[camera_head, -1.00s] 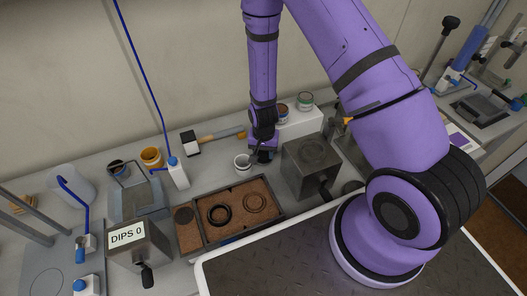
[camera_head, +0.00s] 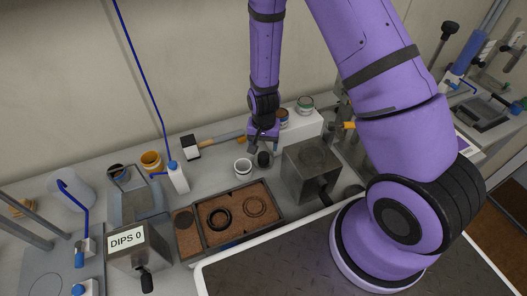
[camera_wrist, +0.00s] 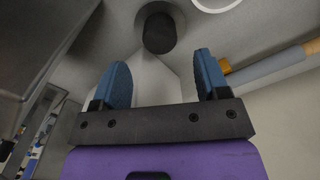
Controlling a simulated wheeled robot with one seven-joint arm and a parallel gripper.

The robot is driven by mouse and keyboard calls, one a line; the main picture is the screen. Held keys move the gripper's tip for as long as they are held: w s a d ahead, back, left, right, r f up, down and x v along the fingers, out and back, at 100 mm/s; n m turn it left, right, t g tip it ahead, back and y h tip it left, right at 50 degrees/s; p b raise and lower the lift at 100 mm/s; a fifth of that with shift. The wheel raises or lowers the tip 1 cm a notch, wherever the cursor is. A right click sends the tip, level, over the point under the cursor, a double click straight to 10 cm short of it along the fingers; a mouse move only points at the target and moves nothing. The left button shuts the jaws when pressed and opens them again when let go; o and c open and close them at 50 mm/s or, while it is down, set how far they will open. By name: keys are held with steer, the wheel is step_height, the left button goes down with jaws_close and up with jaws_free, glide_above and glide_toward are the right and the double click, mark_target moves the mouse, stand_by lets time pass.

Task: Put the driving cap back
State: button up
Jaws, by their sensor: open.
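A dark, short cylindrical piece (camera_head: 264,159), which I take to be the driving cap, stands on the bench between a white cup and a grey metal box. In the wrist view the same dark piece (camera_wrist: 158,33) shows beyond my fingertips, roughly centred between them and apart from both. My gripper (camera_head: 258,148) is just behind and above it in the head view. In the wrist view its two blue fingers (camera_wrist: 162,72) are wide apart with nothing held between them.
The white cup (camera_head: 243,167) stands close on the left, the grey metal box (camera_head: 311,170) close on the right. A brown-lined tray (camera_head: 283,214) with rings lies in front.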

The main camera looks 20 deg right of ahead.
steer(key=shift+r, duration=2.95)
step_height(320, 180, up, 13)
steer(key=n+t, duration=0.1)
glide_above(264, 155)
steer(key=s+d+r+n+t+y, duration=0.1)
steer(key=s+d+r+n+t, duration=0.2)
steer(key=r, duration=0.9)
steer(key=s+d+r+n, duration=0.1)
steer(key=s+d+r, duration=0.1)
steer(key=s+r, duration=0.5)
steer(key=s+d+r+n+t+h, duration=0.1)
steer(key=s+r, duration=0.6)
steer(key=s, duration=0.5)
steer(key=shift+d, duration=0.35)
steer(key=shift+r, duration=0.1)
